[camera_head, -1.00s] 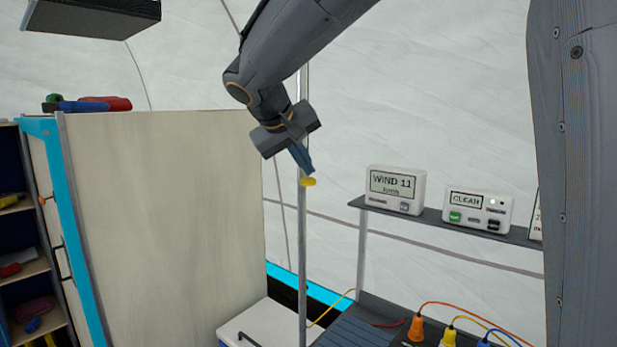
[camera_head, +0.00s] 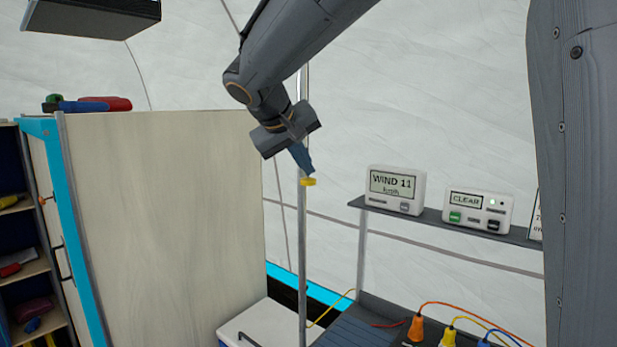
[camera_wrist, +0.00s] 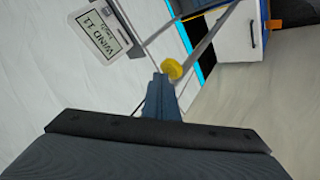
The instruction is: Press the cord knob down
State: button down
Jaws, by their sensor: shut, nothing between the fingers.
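The cord knob (camera_head: 308,182) is a small yellow disc beside the thin upright pole. It also shows in the wrist view (camera_wrist: 172,69), just past the fingertips. My gripper (camera_head: 307,172) is shut and empty, pointing down with its tips right at the top of the knob. In the wrist view the shut fingers (camera_wrist: 160,82) end close beside the knob. I cannot tell whether they touch it.
The grey pole (camera_head: 302,250) runs down below the knob. A shelf (camera_head: 440,219) on the right bears a wind display (camera_head: 396,188) and a second device (camera_head: 478,208). A tall pale cabinet (camera_head: 165,220) stands left. Plugs with cords sit lower right.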

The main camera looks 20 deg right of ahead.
aim_at(306, 180)
jog(key=shift+f, duration=0.2)
jog(key=shift+f+b, duration=0.3)
jog(key=shift+b, duration=0.25)
jog(key=shift+r, duration=0.6)
jog(key=shift+r+p, duration=2.05)
jog(key=shift+r, duration=0.9)
